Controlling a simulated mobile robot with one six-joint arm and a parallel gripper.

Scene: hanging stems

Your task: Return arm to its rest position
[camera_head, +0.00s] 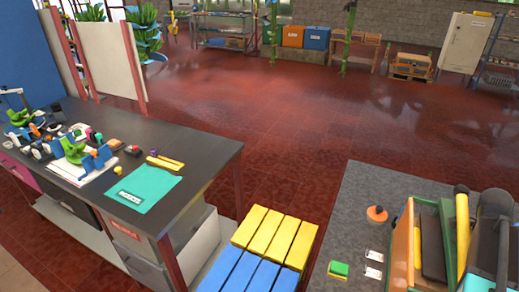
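Neither my arm nor my gripper can be made out in the head view, so its pose and whether it is open or shut do not show. Two hanging green stems (347,40) show in the far middle of the room, well away from the near tables.
A dark desk (205,152) with a teal sheet (143,187) and clutter stands left. Yellow and blue blocks (265,240) lie at bottom centre. A grey table (350,220) at right bears a green-and-wood toolbox (403,245). The red tiled floor (290,120) beyond is open.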

